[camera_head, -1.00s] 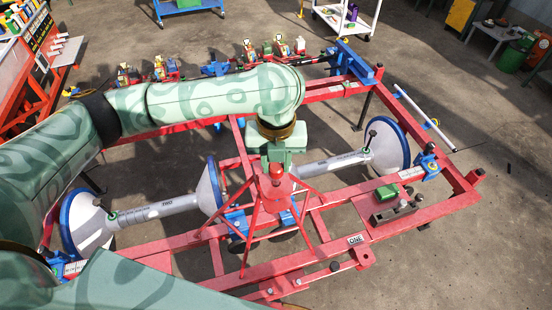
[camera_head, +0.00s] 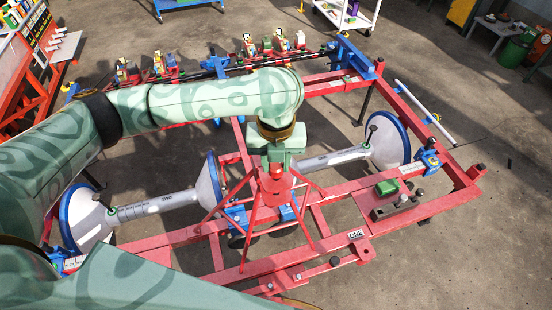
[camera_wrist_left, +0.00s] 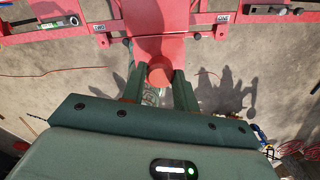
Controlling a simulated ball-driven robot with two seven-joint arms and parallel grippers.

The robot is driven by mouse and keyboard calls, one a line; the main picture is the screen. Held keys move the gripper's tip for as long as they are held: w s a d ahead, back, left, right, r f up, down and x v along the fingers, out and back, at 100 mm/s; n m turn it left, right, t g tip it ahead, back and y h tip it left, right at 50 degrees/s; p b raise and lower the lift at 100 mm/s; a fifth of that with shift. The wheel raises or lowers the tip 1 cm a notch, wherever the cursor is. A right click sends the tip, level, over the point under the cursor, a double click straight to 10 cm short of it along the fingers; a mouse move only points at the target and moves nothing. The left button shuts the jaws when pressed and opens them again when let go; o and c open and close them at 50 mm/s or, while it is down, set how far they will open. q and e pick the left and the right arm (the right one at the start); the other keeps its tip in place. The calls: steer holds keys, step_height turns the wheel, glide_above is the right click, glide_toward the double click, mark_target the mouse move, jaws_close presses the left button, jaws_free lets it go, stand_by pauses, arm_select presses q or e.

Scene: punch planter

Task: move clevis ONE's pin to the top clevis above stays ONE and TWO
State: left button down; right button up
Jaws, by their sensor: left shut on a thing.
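My left gripper (camera_head: 277,165) is at the head of a red tripod-like mast (camera_head: 268,205), its jaws shut on a red round-ended piece. In the left wrist view this piece (camera_wrist_left: 160,72) lies between the fingers, in front of a wider red plate. I cannot tell whether it is the pin or part of the mast. A "ONE" label (camera_head: 356,234) sits on the front red rail. My right gripper is not in view.
A red frame (camera_head: 255,269) surrounds the mast and stays. Several small coloured parts line the back rail. A white rod (camera_head: 425,112) lies beyond the right side. My arm hides the left part.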

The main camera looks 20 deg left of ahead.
arm_select(q)
steer(key=shift+f, duration=0.65)
steer(key=c, duration=1)
jaws_free()
